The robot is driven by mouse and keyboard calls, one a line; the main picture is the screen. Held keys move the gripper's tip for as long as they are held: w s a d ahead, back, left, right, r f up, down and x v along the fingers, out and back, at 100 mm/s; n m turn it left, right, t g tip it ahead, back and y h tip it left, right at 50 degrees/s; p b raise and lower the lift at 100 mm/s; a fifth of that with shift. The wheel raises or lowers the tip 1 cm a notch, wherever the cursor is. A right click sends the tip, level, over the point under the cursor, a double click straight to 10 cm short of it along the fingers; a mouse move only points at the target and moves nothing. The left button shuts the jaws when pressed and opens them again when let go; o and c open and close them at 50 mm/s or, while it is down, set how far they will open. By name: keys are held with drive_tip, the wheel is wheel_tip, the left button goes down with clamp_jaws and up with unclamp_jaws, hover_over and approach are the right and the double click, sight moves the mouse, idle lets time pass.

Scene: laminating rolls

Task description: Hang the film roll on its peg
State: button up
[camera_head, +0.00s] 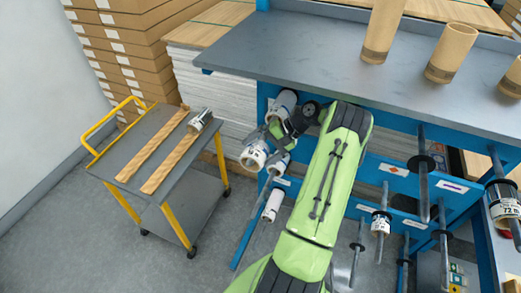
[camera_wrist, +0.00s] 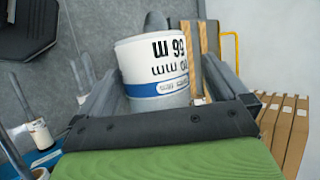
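The film roll (camera_wrist: 155,68), white with a blue band and dark print, lies between the fingers of my gripper (camera_wrist: 165,85) in the wrist view. The fingers appear closed on it. In the head view, my gripper (camera_head: 266,143) and this roll (camera_head: 254,156) are in front of the bench's left end, above the floor. Grey pegs stick out from the blue bench frame. One peg (camera_head: 423,190) at the right is bare in front of its black disc. Part of the left pegs is hidden behind my gripper and the rolls.
A grey cart (camera_head: 133,143) with two wooden rails (camera_head: 170,160) and a small roll (camera_head: 199,122) stands left. Other white rolls (camera_head: 272,206) (camera_head: 380,224) hang on pegs. Cardboard tubes (camera_head: 452,50) stand on the bench top (camera_head: 290,50). Floor between cart and bench is clear.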

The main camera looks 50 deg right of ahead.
drive_tip(key=v, duration=1.5)
drive_tip(key=shift+s+d+r, duration=0.15)
drive_tip(key=shift+s+r, duration=0.05)
drive_tip(key=shift+s, duration=0.05)
